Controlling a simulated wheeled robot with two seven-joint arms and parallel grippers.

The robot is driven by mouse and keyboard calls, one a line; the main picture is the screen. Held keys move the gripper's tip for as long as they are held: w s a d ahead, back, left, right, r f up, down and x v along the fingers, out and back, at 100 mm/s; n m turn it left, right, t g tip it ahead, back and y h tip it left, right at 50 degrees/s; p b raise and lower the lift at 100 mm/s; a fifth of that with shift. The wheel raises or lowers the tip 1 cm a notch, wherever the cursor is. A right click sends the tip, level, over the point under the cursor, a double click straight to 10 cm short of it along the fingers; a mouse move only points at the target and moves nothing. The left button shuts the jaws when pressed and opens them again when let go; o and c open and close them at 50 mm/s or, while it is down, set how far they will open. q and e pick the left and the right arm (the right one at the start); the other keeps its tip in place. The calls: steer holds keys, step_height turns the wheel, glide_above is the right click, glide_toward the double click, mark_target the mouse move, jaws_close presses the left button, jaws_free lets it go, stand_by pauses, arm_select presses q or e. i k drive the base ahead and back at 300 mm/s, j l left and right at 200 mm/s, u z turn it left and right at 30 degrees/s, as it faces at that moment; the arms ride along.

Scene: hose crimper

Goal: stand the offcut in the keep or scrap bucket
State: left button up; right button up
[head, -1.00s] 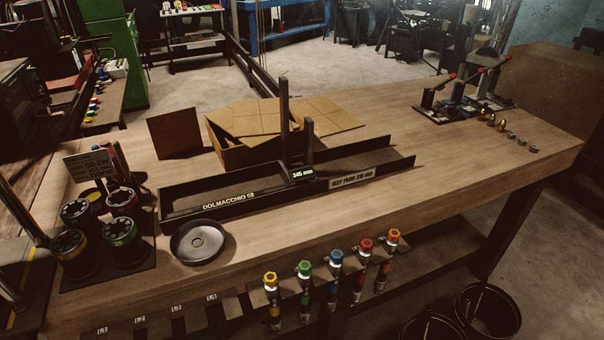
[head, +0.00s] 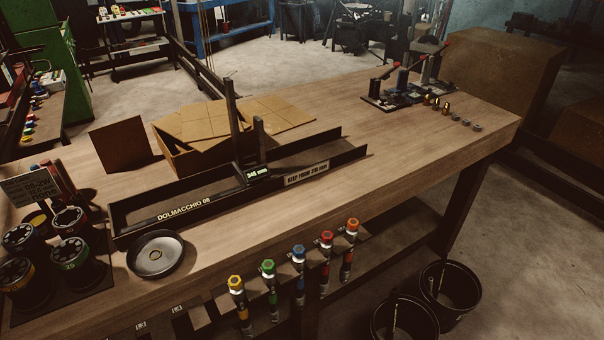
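Two dark buckets stand on the floor at the lower right, a right one (head: 475,296) and a left one (head: 430,325) cut by the bottom edge. Thin upright pieces show in both buckets, but I cannot tell what they are. A long dark measuring trough (head: 190,205) lies on the bench, with a display (head: 257,173) that appears to read 345 mm. A label (head: 307,173) on it seems to read "KEEP FROM 310 mm". I cannot make out an offcut in the trough. Neither gripper is in view.
Several coloured-tipped tools (head: 298,253) hang along the front edge. Floor (head: 540,230) is open at the right.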

mark_target(154, 220)
steer(key=l+z, duration=0.1)
steer(key=z, duration=0.3)
steer(key=l+z, duration=0.1)
steer(key=z, duration=0.3)
steer(key=u, duration=1.75)
